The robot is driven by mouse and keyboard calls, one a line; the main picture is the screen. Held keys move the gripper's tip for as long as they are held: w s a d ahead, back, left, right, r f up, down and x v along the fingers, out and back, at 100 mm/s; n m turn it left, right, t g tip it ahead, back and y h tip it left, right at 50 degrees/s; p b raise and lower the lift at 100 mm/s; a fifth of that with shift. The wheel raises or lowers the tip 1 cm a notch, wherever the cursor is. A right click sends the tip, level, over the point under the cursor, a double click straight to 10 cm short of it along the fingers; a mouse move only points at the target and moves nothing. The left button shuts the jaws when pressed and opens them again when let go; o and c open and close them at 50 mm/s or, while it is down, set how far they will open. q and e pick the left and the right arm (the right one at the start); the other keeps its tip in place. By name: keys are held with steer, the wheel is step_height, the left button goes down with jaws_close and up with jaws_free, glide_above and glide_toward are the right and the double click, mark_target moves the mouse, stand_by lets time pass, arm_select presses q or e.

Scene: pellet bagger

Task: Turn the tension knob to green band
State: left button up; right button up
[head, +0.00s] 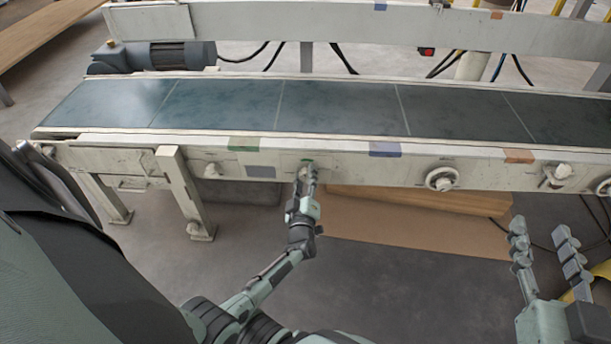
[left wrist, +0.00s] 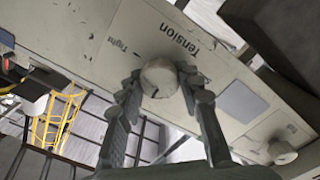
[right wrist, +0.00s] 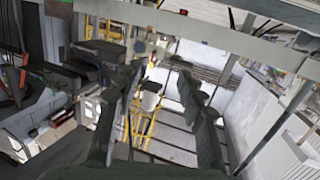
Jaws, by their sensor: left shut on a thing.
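The tension knob (left wrist: 159,76) is a pale round knob on the conveyor's side panel, under the printed word "Tension", with "Tight" to one side. My left gripper (left wrist: 158,88) has a finger on each side of it and is shut on it. In the head view this gripper (head: 306,180) reaches up to the panel and mostly covers the knob. I cannot make out a pointer or a green band around the knob in the left wrist view. My right gripper (head: 541,230) is open and empty at the lower right, away from the panel.
The conveyor belt (head: 335,105) runs above the panel. Green (head: 243,145), blue (head: 385,149) and orange (head: 518,156) tapes mark its rail. Another knob (head: 212,169) is to the left, a round dial (head: 441,180) to the right. Cardboard (head: 400,233) lies on the floor.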

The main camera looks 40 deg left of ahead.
arm_select(q)
steer(key=shift+m, duration=0.8)
arm_select(e)
steer(key=shift+d+f+g, duration=0.45)
steer(key=shift+f+g, duration=0.05)
steer(key=shift+f, duration=0.35)
arm_select(q)
steer(key=o, duration=1.2)
steer(key=shift+c, duration=0.2)
